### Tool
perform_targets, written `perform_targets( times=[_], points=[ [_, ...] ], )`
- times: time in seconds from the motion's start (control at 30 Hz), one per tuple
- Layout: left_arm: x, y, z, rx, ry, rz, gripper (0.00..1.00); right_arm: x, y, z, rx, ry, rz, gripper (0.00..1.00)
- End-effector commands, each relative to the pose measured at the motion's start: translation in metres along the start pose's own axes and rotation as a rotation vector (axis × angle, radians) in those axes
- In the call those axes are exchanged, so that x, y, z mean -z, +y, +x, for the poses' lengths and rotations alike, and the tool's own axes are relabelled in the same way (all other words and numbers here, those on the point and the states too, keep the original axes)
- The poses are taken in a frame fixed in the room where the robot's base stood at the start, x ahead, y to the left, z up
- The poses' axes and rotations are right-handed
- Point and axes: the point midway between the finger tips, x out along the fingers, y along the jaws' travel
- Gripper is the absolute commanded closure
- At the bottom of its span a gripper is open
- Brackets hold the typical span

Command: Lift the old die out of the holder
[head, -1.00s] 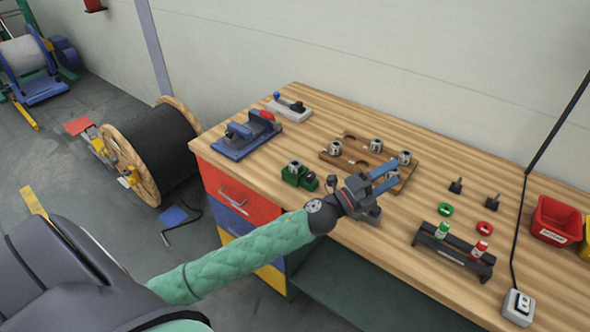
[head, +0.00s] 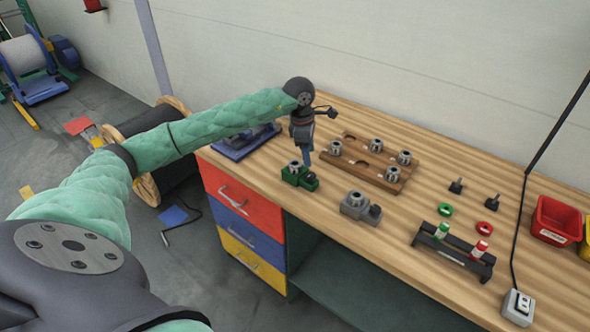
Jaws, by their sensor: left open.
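A small green holder (head: 300,178) stands near the front left of the workbench with a silver die (head: 294,166) in it. A grey holder (head: 360,206) with a metal die (head: 356,197) stands to its right, nearer the front edge. I cannot tell by looks which die is the old one. My right gripper is not in view.
A wooden rack (head: 376,178) with several silver dies lies right of my left gripper. A blue fixture (head: 238,148) is partly hidden under my left forearm. A black stand (head: 452,253) with green- and red-marked bottles and a red bin (head: 556,222) are further right.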

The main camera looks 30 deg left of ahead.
Motion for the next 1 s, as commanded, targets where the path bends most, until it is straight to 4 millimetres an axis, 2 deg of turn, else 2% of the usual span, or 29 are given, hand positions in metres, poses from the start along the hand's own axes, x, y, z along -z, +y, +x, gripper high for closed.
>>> perform_targets(
  times=[0.03,0.1,0.23,0.4,0.67,1.0],
  points=[
    [0.015,0.008,-0.009,-0.015,0.055,-0.006,0.4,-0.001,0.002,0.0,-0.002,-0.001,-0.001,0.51],
    [0.031,0.016,-0.018,-0.027,0.115,-0.013,0.4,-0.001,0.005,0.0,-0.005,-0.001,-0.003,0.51],
    [0.045,0.022,-0.023,-0.034,0.169,-0.021,0.4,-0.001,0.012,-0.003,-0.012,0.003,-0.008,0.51],
    [0.048,0.022,-0.01,-0.034,0.173,-0.02,0.4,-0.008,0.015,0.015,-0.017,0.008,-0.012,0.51],
    [0.05,0.023,0.001,-0.034,0.171,-0.021,0.4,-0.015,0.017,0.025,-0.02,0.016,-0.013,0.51],
    [0.051,0.022,0.022,-0.032,0.17,-0.021,0.4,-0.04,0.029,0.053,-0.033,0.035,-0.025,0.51]
  ],
)
